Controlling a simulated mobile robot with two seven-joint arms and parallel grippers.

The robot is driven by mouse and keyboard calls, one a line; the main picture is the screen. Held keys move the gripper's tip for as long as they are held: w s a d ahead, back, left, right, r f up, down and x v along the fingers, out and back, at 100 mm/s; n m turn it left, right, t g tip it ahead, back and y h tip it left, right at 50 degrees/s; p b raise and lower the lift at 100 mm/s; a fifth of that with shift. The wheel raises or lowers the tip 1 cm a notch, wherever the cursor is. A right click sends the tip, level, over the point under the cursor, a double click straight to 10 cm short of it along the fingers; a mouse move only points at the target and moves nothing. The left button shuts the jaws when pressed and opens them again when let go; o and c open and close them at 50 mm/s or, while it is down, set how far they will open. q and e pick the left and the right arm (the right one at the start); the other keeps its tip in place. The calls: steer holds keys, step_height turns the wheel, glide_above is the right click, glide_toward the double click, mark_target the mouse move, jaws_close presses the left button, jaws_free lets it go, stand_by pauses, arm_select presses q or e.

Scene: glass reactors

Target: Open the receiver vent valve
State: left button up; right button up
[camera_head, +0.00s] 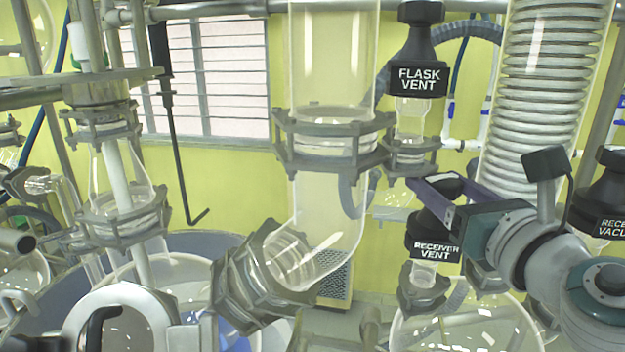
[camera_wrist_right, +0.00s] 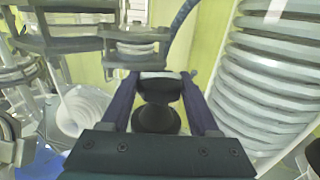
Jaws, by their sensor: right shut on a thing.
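The receiver vent valve (camera_head: 432,243) is a black knob with a white "RECEIVER VENT" label, on a glass neck above a round glass vessel (camera_head: 468,328). My right gripper (camera_head: 432,190) comes in from the right, with its purple fingers on either side of the valve's black top. In the right wrist view the black knob (camera_wrist_right: 158,118) sits between the two fingers (camera_wrist_right: 162,82), and the gripper is shut on it.
The flask vent valve (camera_head: 418,75) stands above and slightly left of my right gripper. A coiled glass condenser (camera_head: 540,100) rises behind my right arm. The receiver vacuum valve (camera_head: 602,200) is at the right edge. Glass pipes and metal clamps (camera_head: 335,140) crowd the left side.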

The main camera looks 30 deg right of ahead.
steer(key=shift+n+t+y+b, duration=0.3)
steer(key=shift+n+y+b, duration=0.15)
steer(key=shift+n+y, duration=0.4)
steer(key=shift+y, duration=0.35)
steer(key=o, duration=1.1)
steer(key=shift+s+a+f+b, duration=0.15)
steer(key=shift+s+b, duration=0.15)
steer(key=shift+s, duration=0.3)
steer(key=shift+s+a+b, duration=0.2)
steer(key=shift+s+b, duration=0.15)
steer(key=shift+s, duration=1.1)
steer(key=shift+s+a+b, duration=0.25)
steer(key=shift+s+b, duration=0.05)
steer(key=shift+s, duration=1.15)
steer(key=shift+s+a+b, duration=0.2)
steer(key=shift+s+b, duration=0.15)
steer(key=shift+s, duration=1.1)
